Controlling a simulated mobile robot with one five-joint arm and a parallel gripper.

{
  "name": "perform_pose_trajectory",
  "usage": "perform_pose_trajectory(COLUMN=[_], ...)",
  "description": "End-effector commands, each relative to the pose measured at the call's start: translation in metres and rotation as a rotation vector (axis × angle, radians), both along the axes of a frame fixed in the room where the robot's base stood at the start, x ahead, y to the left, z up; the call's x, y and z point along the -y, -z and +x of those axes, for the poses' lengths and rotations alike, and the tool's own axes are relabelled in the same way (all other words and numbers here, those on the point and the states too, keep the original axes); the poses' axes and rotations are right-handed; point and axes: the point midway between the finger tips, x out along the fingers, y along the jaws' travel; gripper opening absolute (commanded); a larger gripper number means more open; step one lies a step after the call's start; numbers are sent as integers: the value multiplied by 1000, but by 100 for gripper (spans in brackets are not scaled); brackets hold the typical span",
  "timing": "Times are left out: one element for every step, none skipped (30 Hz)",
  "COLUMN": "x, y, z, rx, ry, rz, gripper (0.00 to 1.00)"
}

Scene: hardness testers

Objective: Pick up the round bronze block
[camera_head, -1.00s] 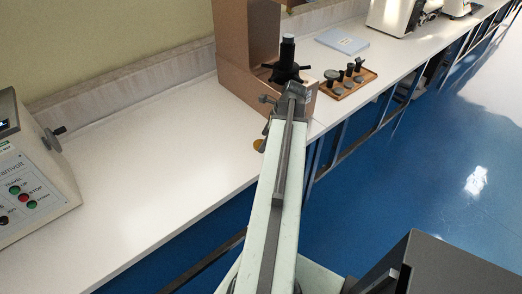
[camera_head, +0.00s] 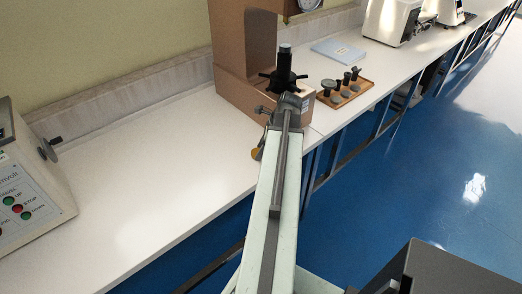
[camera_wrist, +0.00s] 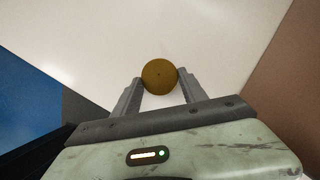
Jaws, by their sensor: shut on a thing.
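The round bronze block (camera_wrist: 160,76) is a dull gold disc in the wrist view, with its round face toward the camera. My gripper (camera_wrist: 160,80) is shut on it, with one grey finger against each side. In the head view a small part of the bronze block (camera_head: 255,153) shows left of my arm's end, near the front edge of the white bench. My gripper itself is mostly hidden there behind my arm. I cannot tell whether the block touches the bench top.
A brown hardness tester (camera_head: 232,75) with a black spindle and handles (camera_head: 284,72) stands just beyond my arm's end. A tray of dark parts (camera_head: 346,91) is to its right. Another tester (camera_head: 28,170) stands at the left. The white bench (camera_head: 150,190) between them is clear.

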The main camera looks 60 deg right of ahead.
Motion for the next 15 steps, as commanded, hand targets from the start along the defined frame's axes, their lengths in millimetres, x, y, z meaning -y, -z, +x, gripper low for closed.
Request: perform_pose_trajectory(x=[0,0,0,0,0,0,0,2,9,13,17,23,27,32,38], y=[-9,-12,-17,-21,-26,-32,-37,-38,-33,-33,-33,-34,-35,-35,-36], z=[0,0,0,0,0,0,0,-2,-11,-16,-22,-30,-36,-43,-52], rx=[0,0,0,0,0,0,0,0,0,0,0,0,0,0,0], ry=[0,0,0,0,0,0,0,2,4,5,5,5,6,5,6], rz=[0,0,0,0,0,0,0,0,0,0,0,0,0,0,0], gripper=[0,0,0,0,0,0,0,0,0,0,0,0,0,0,0])
